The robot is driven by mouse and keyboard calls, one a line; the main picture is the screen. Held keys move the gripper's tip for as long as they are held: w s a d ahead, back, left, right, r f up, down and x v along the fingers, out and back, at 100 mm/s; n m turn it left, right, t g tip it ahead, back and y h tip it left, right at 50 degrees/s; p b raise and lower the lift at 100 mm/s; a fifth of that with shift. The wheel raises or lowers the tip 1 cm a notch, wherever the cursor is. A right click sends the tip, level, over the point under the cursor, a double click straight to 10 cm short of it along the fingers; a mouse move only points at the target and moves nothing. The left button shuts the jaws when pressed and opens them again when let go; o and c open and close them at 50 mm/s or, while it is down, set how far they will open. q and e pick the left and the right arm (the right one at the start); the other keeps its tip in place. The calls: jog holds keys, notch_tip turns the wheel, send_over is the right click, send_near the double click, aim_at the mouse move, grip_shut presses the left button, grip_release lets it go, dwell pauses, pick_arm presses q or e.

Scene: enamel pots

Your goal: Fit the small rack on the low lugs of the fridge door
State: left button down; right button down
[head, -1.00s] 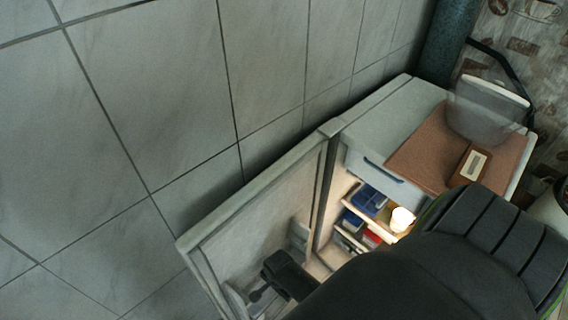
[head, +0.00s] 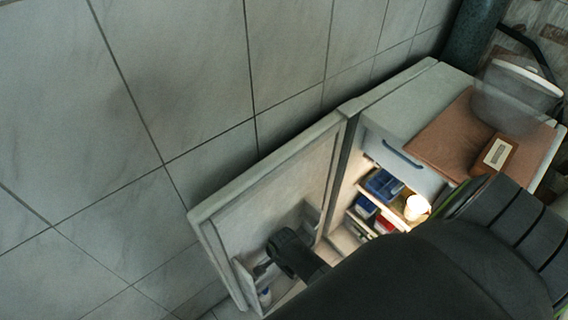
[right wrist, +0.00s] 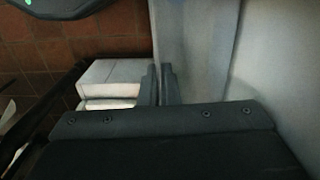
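The fridge door (head: 262,185) stands open, its pale inner face toward me in the head view. My right gripper (head: 266,262) is low in front of this face. Pale rack-like parts show on either side of it, one at the left (head: 243,277) and one near the hinge (head: 311,214). My arm hides what lies between, so I cannot tell whether they are one small rack. The lugs cannot be made out. In the right wrist view my gripper's dark fingers (right wrist: 161,85) are close together beside a pale upright surface; a hold on it is unclear. My left gripper is out of view.
The lit fridge inside holds blue bins (head: 383,185) and a white cup (head: 416,207). The right wrist view shows a pale box shape (right wrist: 108,77) above red floor tiles.

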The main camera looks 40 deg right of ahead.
jog(key=c, duration=1.6)
grip_release()
notch_tip(320, 180, up, 18)
jog(key=shift+f+p, duration=0.25)
jog(key=shift+p, duration=0.5)
